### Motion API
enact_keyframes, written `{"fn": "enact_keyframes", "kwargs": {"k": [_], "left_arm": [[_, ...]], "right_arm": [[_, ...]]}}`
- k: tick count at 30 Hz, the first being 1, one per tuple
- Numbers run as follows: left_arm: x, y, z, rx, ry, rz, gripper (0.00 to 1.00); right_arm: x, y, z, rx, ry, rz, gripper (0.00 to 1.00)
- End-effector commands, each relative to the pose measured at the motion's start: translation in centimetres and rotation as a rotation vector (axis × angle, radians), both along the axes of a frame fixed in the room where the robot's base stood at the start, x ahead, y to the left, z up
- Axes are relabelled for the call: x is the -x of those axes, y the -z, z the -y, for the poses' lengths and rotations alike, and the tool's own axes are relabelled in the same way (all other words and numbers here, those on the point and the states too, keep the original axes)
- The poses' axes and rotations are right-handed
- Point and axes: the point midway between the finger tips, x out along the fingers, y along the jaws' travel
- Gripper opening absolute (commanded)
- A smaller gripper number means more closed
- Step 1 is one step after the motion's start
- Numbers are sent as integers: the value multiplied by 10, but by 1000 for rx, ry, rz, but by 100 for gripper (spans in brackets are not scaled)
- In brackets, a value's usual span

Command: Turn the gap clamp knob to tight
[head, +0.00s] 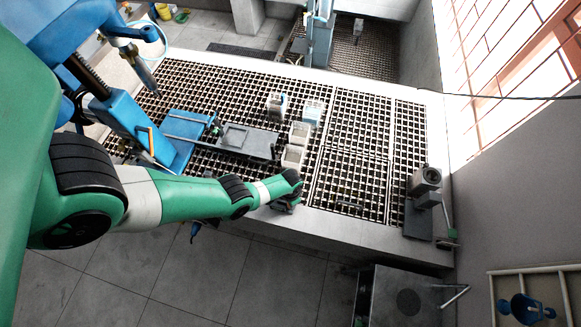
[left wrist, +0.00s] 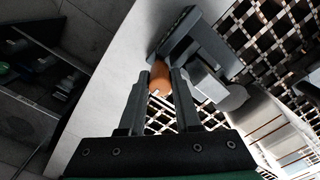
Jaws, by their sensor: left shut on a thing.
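The knob (left wrist: 159,79) is orange-brown and round. In the left wrist view it sits at the tips of my left gripper (left wrist: 160,84), with one finger on each side, and the gripper is shut on it. Next to the knob are a dark plate (left wrist: 182,32) and a grey block (left wrist: 204,72), at the edge of the grating. In the head view my left gripper (head: 287,204) is at the front edge of the bench, and the knob is hidden there under the wrist. No mark showing how tight the clamp is can be made out. My right gripper is not in view.
Pale square containers (head: 293,157) stand on the grating just behind my left wrist. A blue machine (head: 178,135) with a dark tray (head: 248,140) is to their left. A grey device with a lever (head: 427,187) stands at the right end. The right part of the grating is mostly clear.

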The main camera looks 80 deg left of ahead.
Motion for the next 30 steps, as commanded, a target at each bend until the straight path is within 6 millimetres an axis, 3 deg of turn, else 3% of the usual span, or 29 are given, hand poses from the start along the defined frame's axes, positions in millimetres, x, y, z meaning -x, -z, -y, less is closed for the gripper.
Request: {"fn": "enact_keyframes", "kwargs": {"k": [5, 6, 10, 22, 30], "left_arm": [[0, -1, 0, 1, 0, -2, 0], [0, -1, 0, 1, 0, -2, 37], [0, 0, 0, 1, 0, -2, 61], [0, 0, 0, 0, -72, 0, 62], [0, 0, 0, 0, -487, -1, 62]], "right_arm": [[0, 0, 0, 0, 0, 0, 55], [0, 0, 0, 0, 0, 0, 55], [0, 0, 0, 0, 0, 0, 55], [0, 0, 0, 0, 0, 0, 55], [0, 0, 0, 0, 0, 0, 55]]}}
